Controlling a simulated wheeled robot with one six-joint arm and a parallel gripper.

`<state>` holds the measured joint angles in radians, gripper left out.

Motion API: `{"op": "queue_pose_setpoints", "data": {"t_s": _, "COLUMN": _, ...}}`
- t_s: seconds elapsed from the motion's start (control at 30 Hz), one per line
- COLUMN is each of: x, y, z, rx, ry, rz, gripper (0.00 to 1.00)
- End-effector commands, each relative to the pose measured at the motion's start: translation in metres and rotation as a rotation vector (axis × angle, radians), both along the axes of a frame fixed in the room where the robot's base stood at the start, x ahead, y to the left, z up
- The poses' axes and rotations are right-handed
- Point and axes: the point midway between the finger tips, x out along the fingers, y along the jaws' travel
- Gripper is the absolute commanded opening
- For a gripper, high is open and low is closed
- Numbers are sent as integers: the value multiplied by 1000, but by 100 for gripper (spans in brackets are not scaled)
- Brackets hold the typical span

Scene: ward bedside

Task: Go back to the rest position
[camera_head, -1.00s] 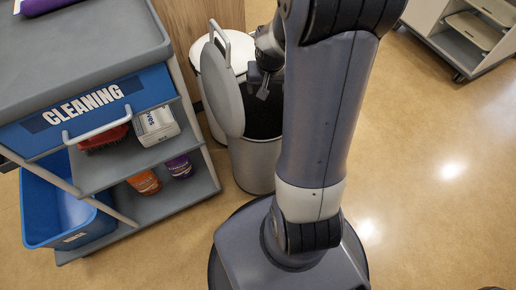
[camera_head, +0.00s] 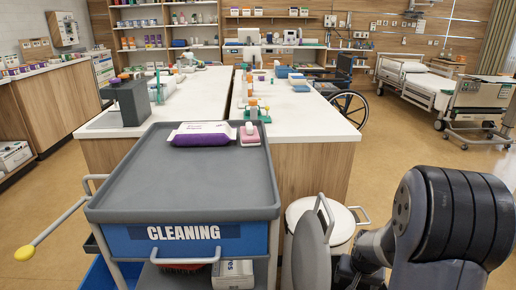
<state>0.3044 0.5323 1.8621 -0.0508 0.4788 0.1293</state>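My arm shows large at the lower right of the head view, over and beside the open bin. My gripper is not visible; the lower frame edge and my own arm link cut off that region. The bin's grey lid (camera_head: 311,250) stands raised at the bottom middle.
A grey cleaning cart (camera_head: 180,185) stands at the left front, with a purple and white pack (camera_head: 202,134) and a pink item (camera_head: 249,134) on top. White counters (camera_head: 290,115) lie behind. A wheelchair (camera_head: 345,100) and a bed (camera_head: 412,75) stand beyond.

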Motion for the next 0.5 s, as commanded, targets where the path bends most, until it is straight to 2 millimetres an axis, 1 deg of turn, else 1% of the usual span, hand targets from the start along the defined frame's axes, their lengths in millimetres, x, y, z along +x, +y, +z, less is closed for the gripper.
{"op": "queue_pose_setpoints", "data": {"t_s": 0.03, "x": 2, "y": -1, "z": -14, "rx": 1, "ry": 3, "rz": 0, "gripper": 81}}
{"op": "queue_pose_setpoints", "data": {"t_s": 0.13, "x": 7, "y": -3, "z": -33, "rx": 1, "ry": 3, "rz": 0, "gripper": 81}}
{"op": "queue_pose_setpoints", "data": {"t_s": 0.2, "x": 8, "y": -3, "z": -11, "rx": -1, "ry": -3, "rz": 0, "gripper": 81}}
{"op": "queue_pose_setpoints", "data": {"t_s": 0.4, "x": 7, "y": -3, "z": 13, "rx": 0, "ry": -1, "rz": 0, "gripper": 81}}
{"op": "queue_pose_setpoints", "data": {"t_s": 0.5, "x": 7, "y": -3, "z": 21, "rx": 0, "ry": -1, "rz": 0, "gripper": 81}}
